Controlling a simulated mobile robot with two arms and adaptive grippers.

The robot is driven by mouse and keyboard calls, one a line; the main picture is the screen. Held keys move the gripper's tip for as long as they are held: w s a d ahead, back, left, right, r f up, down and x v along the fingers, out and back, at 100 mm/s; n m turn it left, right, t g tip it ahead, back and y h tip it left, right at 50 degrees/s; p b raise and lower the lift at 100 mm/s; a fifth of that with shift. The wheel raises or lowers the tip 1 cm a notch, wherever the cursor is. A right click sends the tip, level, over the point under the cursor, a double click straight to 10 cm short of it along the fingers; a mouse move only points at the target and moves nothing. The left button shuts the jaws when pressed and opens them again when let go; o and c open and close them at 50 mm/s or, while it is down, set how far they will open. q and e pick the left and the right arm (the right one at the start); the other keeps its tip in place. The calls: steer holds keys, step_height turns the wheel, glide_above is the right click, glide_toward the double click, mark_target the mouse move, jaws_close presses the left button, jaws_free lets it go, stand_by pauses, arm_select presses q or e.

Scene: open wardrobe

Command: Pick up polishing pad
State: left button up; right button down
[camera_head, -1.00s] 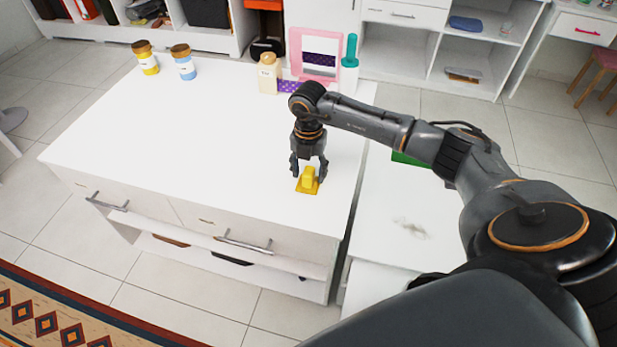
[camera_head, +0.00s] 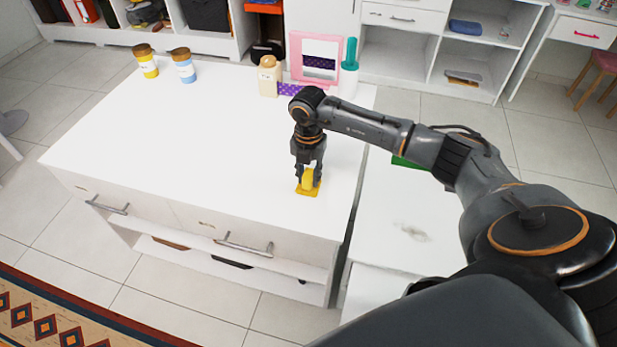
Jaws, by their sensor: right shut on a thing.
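The yellow polishing pad (camera_head: 307,190) has a flat base and a raised handle. It lies on the white cabinet top near the front right corner. My right gripper (camera_head: 308,178) points down over the pad, with its fingers shut on the raised handle. The pad's base appears to rest on the cabinet top. Part of the handle is hidden behind the fingers. My left gripper is not in view.
On the white cabinet top (camera_head: 190,130), two jars (camera_head: 146,62) stand at the back left. A beige bottle (camera_head: 268,78), a pink-framed mirror (camera_head: 316,56) and a teal-topped bottle (camera_head: 349,68) stand at the back right. The middle is clear.

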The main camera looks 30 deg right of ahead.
steer(key=shift+r, duration=0.4)
steer(key=s+a+r+b, duration=0.3)
steer(key=s+a+r, duration=0.5)
steer(key=s+r, duration=0.3)
steer(key=shift+s+r, duration=0.25)
steer(key=shift+r, duration=0.15)
steer(key=shift+a, duration=0.1)
